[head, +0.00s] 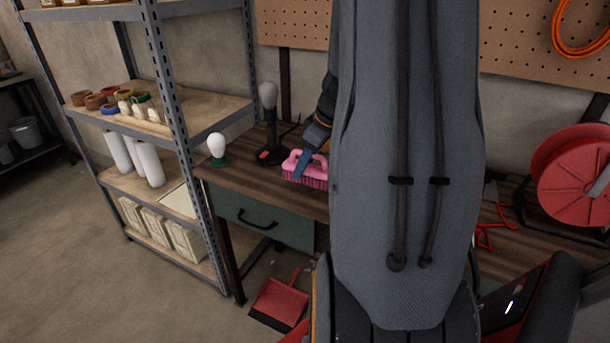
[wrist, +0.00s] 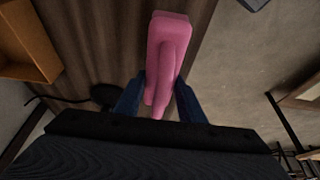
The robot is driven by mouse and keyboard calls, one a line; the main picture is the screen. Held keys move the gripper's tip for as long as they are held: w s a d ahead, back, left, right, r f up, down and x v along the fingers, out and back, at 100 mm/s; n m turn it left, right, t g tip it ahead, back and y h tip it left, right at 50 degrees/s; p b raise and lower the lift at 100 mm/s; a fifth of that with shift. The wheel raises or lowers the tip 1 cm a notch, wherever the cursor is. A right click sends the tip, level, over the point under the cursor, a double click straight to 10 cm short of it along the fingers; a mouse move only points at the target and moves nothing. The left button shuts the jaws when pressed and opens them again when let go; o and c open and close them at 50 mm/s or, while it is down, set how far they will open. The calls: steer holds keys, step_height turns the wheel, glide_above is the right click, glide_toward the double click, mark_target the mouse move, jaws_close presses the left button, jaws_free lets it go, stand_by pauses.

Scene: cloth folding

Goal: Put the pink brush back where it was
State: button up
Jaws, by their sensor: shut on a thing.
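The pink brush (head: 306,169) is over the wooden workbench (head: 265,186) near its front edge, bristles facing down, in the head view. My gripper (head: 301,163) is shut on its handle, and one blue finger shows in front of the brush. In the wrist view the pink brush (wrist: 164,60) sits between my two blue fingers (wrist: 160,98). My arm hides the brush's right end in the head view. I cannot tell whether the bristles touch the bench top.
A dark microphone-like stand (head: 268,120) and a white bulb on a green base (head: 217,148) are left of the brush. A metal shelf (head: 170,110) stands at the left. A red reel (head: 575,175) is at the right. A red dustpan (head: 280,297) lies on the floor.

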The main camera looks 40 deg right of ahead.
mark_target(305, 175)
steer(key=shift+f, duration=1.75)
steer(key=shift+f, duration=0.15)
steer(key=o, duration=0.9)
steer(key=shift+d+r, duration=0.1)
steer(key=shift+r, duration=0.35)
steer(key=b+v, duration=0.1)
steer(key=v, duration=1)
steer(key=shift+s+r+b, duration=0.15)
steer(key=shift+s+b, duration=0.1)
steer(key=shift+b, duration=0.1)
steer(key=shift+s+a+f+m+g+h, duration=0.25)
steer(key=shift+s+a+f+m+g, duration=0.7)
steer(key=shift+a, duration=4)
steer(key=shift+s+a+f+m+g+h, duration=0.45)
steer(key=shift+s+a+f, duration=1.1)
steer(key=shift+a, duration=3.4)
steer(key=shift+s+a+f+m+g+h, duration=0.2)
steer(key=shift+s+a+f+m, duration=1.15)
steer(key=shift+a, duration=3.6)
